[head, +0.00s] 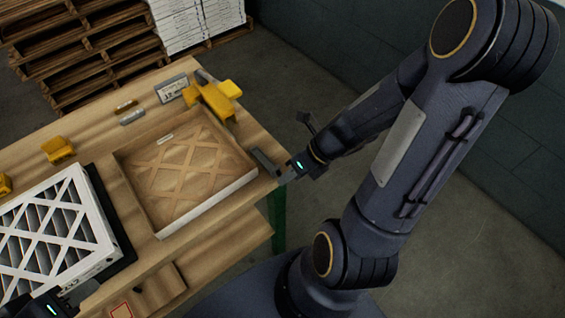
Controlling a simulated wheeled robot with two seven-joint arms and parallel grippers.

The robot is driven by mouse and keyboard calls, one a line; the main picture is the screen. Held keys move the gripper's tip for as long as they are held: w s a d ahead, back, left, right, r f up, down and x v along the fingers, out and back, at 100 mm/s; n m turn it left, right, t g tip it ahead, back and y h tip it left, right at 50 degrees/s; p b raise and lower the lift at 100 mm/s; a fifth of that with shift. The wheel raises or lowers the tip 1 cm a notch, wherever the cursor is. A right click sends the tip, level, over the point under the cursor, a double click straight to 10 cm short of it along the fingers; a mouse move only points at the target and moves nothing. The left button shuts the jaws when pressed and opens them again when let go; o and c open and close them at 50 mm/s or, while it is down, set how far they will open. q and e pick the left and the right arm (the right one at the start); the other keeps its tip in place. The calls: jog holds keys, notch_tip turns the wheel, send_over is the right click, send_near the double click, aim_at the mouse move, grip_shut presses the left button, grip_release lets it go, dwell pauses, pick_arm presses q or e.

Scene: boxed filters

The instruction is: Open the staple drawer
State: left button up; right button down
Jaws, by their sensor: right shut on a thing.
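My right gripper (270,163) is at the table's right corner, close beside the right corner of the open cardboard box. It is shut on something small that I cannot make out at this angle. My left gripper (73,293) is at the bottom left, near the front corner of the white filter, and partly cut off by the frame; its jaws are not clear. A wooden drawer-like front (160,288) shows under the table's front edge; I cannot tell whether it is the staple drawer. No staples are visible.
A white pleated filter (60,240) lies at left on a dark base. Yellow tools (213,97) (58,149) and a small sign (171,88) stand behind on the wooden table (85,135). Pallets (85,50) stand beyond.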

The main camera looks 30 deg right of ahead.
jog(key=shift+s, duration=0.6)
jog(key=c, duration=1.3)
grip_release()
jog(key=shift+o, duration=0.2)
jog(key=p+v, duration=0.2)
jog(key=v, duration=0.6)
